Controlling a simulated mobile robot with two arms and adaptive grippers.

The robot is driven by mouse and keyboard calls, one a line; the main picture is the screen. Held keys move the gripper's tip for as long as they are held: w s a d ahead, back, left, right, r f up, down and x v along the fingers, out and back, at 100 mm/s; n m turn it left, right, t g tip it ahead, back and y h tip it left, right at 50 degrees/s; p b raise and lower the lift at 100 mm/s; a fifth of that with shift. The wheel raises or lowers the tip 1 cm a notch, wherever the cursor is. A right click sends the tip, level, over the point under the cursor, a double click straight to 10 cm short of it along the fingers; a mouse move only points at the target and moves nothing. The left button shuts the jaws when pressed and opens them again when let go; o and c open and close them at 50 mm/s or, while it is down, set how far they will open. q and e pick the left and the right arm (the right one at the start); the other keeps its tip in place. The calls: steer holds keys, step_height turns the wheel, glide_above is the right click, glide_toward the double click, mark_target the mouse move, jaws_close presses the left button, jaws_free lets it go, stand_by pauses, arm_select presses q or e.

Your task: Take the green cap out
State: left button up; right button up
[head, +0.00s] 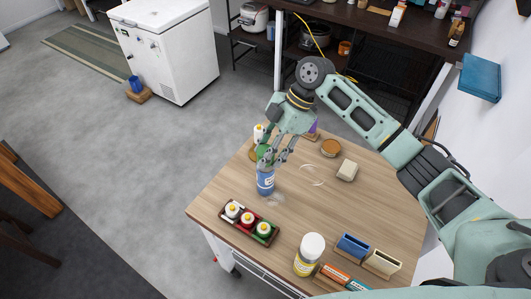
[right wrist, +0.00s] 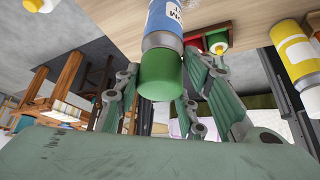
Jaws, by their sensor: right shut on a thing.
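The green cap (right wrist: 160,76) sits on top of a blue bottle (right wrist: 165,22) with a grey neck and a white label. In the head view the blue bottle (head: 265,182) is upright over the left part of the table, under my right gripper (head: 272,160). The gripper's fingers hide most of its top there. In the right wrist view my right gripper (right wrist: 158,90) has its fingers on both sides of the cap, closed on it. I cannot tell whether the bottle's base touches the table. My left gripper is not in view.
A yellow-and-white bottle (head: 309,255) and blue and cream boxes (head: 381,264) stand in front. A beige block (head: 347,170) and a round brown tin (head: 331,148) lie behind.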

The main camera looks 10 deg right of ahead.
steer(key=shift+r, duration=0.15)
steer(key=shift+r+p, duration=2.85)
steer(key=shift+r, duration=0.4)
